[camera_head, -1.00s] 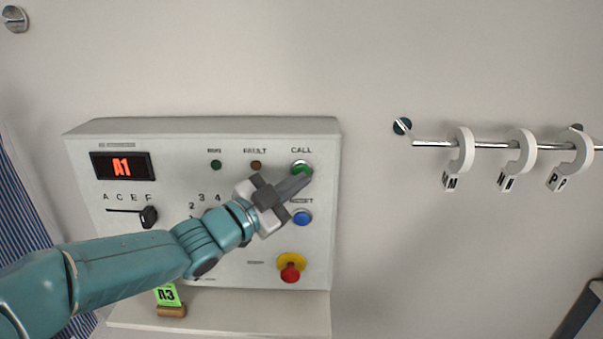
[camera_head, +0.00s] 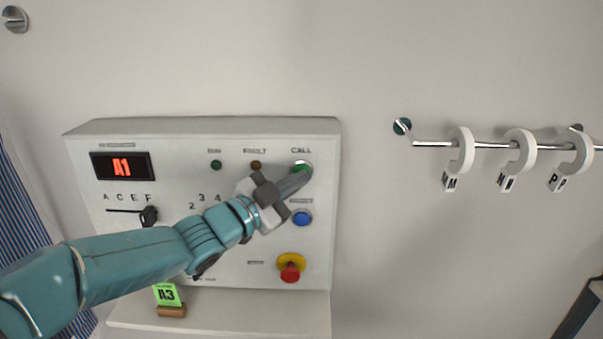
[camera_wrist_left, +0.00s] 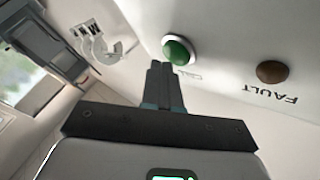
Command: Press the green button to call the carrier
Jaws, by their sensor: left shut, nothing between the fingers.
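The green button (camera_head: 301,167) sits under the CALL label at the upper right of the control panel (camera_head: 240,142). It also shows in the left wrist view (camera_wrist_left: 178,50), domed in a pale ring. My left gripper (camera_head: 306,173) is shut and empty. In the head view its fingertips overlap the lower part of the button. In the left wrist view the shut fingers (camera_wrist_left: 161,68) end just beside and below the button; I cannot tell whether they touch it. The red display (camera_head: 121,166) reads A1. My right gripper is not in view.
A blue button (camera_head: 302,217) and a red stop knob (camera_head: 290,273) on yellow lie below. A black selector (camera_head: 149,216) is at left. A green A3 tag (camera_head: 167,295) stands on the ledge (camera_head: 230,312). A rail (camera_head: 432,143) with white rings is at right.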

